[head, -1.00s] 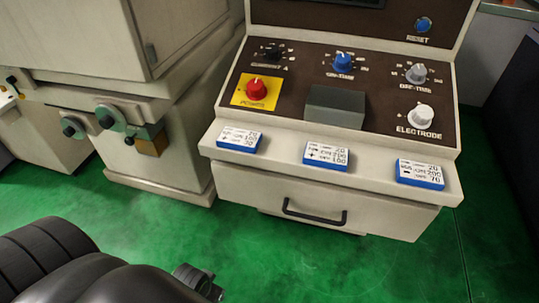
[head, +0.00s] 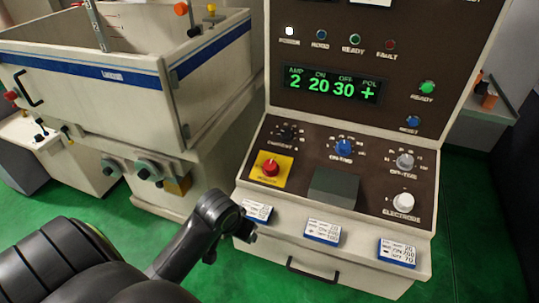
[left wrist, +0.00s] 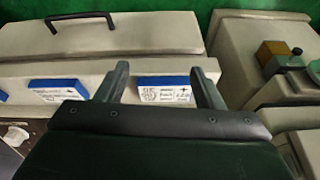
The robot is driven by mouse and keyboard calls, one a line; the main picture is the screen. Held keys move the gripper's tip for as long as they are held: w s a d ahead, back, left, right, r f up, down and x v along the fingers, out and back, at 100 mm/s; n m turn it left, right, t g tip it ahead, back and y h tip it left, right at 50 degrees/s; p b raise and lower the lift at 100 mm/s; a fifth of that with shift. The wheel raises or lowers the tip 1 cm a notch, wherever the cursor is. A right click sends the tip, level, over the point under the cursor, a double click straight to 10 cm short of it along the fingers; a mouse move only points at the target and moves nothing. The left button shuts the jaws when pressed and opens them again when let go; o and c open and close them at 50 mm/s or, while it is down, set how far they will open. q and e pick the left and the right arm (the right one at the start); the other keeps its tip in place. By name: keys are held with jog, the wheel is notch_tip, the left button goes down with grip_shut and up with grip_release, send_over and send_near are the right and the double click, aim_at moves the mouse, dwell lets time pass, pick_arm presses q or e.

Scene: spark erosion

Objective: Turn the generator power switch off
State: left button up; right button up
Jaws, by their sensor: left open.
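The generator power switch (head: 270,168) is a red knob on a yellow plate, at the left of the sloped control panel in the head view. The display (head: 331,86) is lit and shows 2, 20, 30 and a plus sign; the white power lamp (head: 290,30) is lit. My left gripper (head: 247,234) is below the switch, near the left card (head: 257,211) on the ledge, apart from the knob. In the left wrist view, its fingers (left wrist: 162,74) are spread and empty, with a card (left wrist: 165,90) showing between them. My right gripper is not in view.
Two more cards, the middle one (head: 322,231) and the right one (head: 397,251), lie on the ledge. A blue knob (head: 343,147), a grey knob (head: 405,160) and a white electrode knob (head: 403,202) stand on the panel. A machine tank (head: 120,80) stands at left.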

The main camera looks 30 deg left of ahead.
pick_arm(q)
jog(key=w+a+r+n, duration=0.1)
jog(key=w+a+r, duration=0.1)
jog(key=w+r, duration=0.6)
jog(key=n, duration=0.2)
send_near(270, 165)
jog(key=p+x, duration=0.2)
jog(key=x, duration=0.7)
jog(key=shift+a+f+p, duration=0.1)
jog(key=shift+f+p, duration=0.05)
jog(key=shift+p, duration=0.15)
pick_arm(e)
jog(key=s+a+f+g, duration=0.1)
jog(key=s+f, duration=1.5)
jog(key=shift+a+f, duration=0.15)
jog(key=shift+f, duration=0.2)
pick_arm(q)
jog(key=c, duration=1)
jog(key=shift+o, duration=0.2)
